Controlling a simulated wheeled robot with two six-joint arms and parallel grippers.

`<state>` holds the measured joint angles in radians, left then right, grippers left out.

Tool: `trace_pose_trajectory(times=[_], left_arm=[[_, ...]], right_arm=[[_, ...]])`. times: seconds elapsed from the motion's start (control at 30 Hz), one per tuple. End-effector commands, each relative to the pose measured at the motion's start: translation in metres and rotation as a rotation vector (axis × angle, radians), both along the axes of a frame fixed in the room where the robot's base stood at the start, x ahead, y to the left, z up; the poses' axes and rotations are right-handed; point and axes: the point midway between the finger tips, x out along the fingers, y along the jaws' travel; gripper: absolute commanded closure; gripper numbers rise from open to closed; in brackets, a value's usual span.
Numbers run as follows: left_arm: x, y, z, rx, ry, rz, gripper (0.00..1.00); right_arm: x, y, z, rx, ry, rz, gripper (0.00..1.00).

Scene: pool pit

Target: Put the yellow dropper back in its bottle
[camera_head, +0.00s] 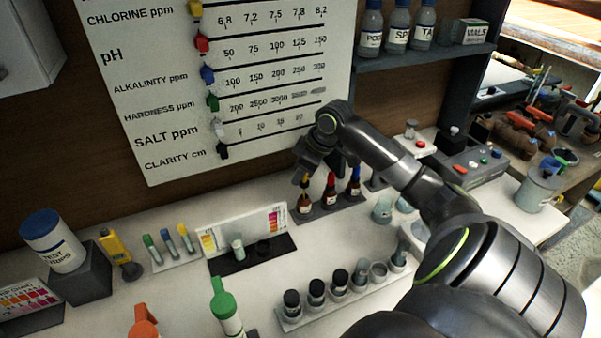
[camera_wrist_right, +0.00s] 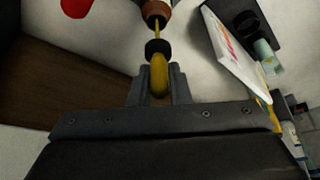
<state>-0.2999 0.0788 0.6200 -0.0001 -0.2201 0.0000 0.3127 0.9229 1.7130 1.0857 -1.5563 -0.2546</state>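The yellow dropper (camera_wrist_right: 159,75) has a yellow bulb, a dark collar and a thin yellow stem. My right gripper (camera_wrist_right: 159,92) is shut on its bulb. The stem points at the mouth of a brown bottle (camera_wrist_right: 157,10), and its end appears at or in the opening; the exact depth is unclear. In the head view the right gripper (camera_head: 308,170) is above the leftmost brown bottle (camera_head: 304,205) of a short row, with the yellow dropper (camera_head: 305,182) showing below the fingers. My left gripper is not in view.
Brown bottles with a red dropper (camera_head: 331,182) and a blue dropper (camera_head: 354,182) stand close on the right. A colour comparator (camera_head: 232,228) stands to the left. A rack of vials (camera_head: 345,298) is in front. White bench between them is clear.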

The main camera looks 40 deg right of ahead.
Motion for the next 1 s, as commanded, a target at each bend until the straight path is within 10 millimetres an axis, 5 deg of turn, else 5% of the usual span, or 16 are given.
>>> trace_pose_trajectory(times=[1.0], left_arm=[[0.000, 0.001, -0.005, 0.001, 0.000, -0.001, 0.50]], right_arm=[[0.000, 0.000, -0.031, 0.000, 0.000, 0.000, 0.88]])
